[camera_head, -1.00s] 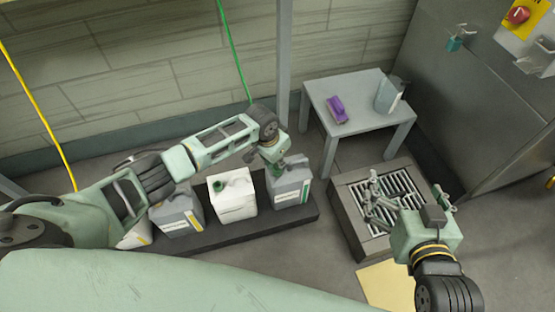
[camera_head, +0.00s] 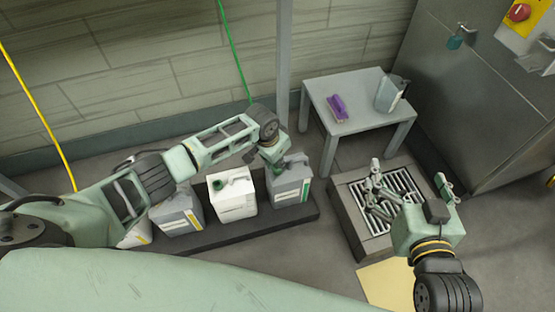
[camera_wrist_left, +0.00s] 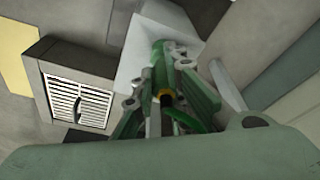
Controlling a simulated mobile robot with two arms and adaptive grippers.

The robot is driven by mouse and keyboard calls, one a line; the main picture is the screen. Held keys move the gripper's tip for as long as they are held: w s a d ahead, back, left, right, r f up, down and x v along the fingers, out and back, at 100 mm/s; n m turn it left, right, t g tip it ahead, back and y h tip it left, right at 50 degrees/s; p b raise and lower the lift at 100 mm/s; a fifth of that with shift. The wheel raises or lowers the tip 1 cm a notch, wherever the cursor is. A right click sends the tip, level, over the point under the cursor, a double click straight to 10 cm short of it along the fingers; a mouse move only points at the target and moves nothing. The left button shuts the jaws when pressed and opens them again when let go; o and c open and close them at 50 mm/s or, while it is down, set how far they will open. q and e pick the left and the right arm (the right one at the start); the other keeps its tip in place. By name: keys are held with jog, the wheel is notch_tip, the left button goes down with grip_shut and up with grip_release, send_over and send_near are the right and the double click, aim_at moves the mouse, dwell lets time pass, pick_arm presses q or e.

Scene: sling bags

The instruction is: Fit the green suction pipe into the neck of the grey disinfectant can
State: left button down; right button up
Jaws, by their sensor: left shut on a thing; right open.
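My left gripper (camera_head: 272,160) is shut on the green suction pipe (camera_wrist_left: 160,62), whose green end and yellow ring (camera_wrist_left: 166,93) show between the fingers in the left wrist view. In the head view, the gripper is at the top of the grey can (camera_head: 290,186) with a green-edged label, at the right end of the row. The gripper hides the can's neck, so I cannot tell whether the pipe is in it. Another grey can (camera_head: 178,214) has a yellow-striped label. My right gripper (camera_head: 408,175) is open and empty above the floor grate.
A white can (camera_head: 232,205) with a green ring stands between the grey cans on a dark plinth (camera_head: 255,231). A grate box (camera_head: 345,215) lies to the right. A grey table (camera_head: 352,110) behind holds a purple brush (camera_head: 337,107) and a grey jug (camera_head: 388,95).

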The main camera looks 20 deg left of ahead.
pick_arm(q)
jog(key=c, duration=1.7)
grip_release()
jog(key=shift+r, duration=0.15)
jog(key=v, duration=1.1)
jog(key=shift+s+a+r, duration=0.1)
jog(key=shift+r, duration=0.25)
